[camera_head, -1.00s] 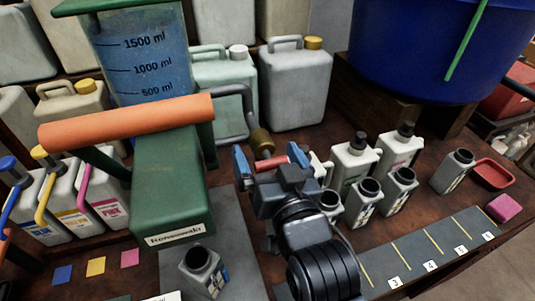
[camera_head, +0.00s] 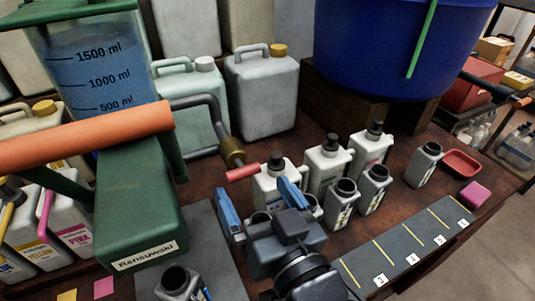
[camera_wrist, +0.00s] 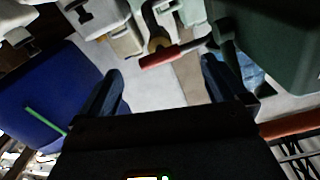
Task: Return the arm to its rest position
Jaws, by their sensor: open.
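My gripper (camera_head: 260,202) is open, with its blue fingers apart and nothing between them. It is low in the head view, in front of a white bottle with a black cap (camera_head: 278,187). The red lever handle (camera_head: 243,172) of the green dispenser (camera_head: 140,215) is just beyond the fingertips, apart from them. In the wrist view the open fingers (camera_wrist: 163,85) point toward the red handle (camera_wrist: 172,55), with a gap between. Part of the bottles behind the gripper is hidden.
More white bottles (camera_head: 326,165) stand right of my gripper, some open-topped. An open bottle (camera_head: 182,284) stands by the dispenser. A blue vat (camera_head: 385,60) is behind. A numbered strip (camera_head: 405,250), red tray (camera_head: 462,163) and pink sponge (camera_head: 475,195) lie to the right.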

